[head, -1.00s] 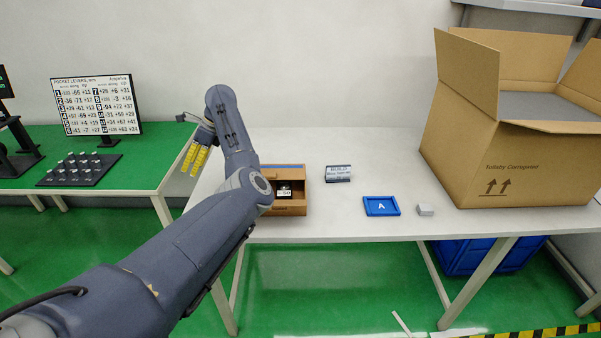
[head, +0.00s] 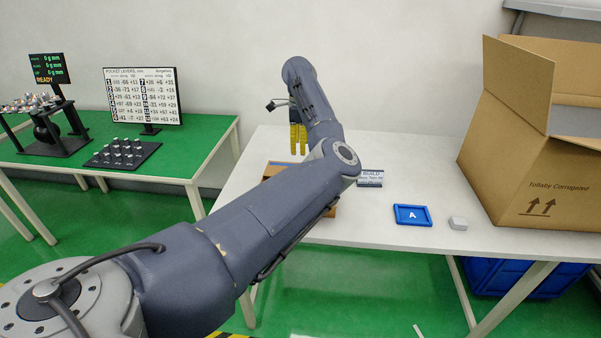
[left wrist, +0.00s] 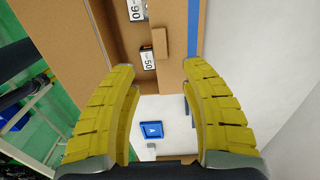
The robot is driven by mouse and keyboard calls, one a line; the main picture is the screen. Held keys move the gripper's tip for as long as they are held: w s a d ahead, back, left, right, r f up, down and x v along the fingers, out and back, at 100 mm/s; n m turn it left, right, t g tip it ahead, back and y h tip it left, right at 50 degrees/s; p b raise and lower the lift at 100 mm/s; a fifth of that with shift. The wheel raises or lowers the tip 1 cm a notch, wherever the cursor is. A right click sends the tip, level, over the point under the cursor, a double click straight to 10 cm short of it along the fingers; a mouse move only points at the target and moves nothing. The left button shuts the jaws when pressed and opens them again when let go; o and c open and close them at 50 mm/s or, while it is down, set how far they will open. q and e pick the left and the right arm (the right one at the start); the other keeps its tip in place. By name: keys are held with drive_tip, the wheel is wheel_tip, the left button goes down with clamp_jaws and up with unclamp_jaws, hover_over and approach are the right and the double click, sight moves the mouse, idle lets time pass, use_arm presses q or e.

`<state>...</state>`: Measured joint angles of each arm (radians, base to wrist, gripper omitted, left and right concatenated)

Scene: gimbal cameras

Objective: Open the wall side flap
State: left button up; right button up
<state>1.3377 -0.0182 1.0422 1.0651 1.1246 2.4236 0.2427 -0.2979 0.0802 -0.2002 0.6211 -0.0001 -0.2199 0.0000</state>
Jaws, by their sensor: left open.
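A small brown box (head: 276,168) stands on the white table, mostly hidden behind my left arm in the head view. In the left wrist view its brown panel (left wrist: 173,18) lies between an open compartment and a blue strip (left wrist: 194,22) on the wall side. A small brown tab (left wrist: 162,42) sits at the panel's edge. Blocks marked 90 (left wrist: 136,10) and 50 (left wrist: 148,58) are inside. My left gripper (head: 298,143) is open and empty, its yellow fingers pointing down over the box area. It also shows in the left wrist view (left wrist: 162,72). Contact with the box cannot be told. My right gripper is not in view.
A large open carton (head: 530,160) with raised flaps stands at the table's right. A green bench (head: 200,140) with a lever chart (head: 142,97) is at left.

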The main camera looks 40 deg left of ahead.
use_arm(q)
wheel_tip(320, 180, down, 11)
drive_tip(key=shift+f, duration=0.2)
idle(0.3)
drive_tip(key=shift+c, duration=0.3)
clamp_jaws()
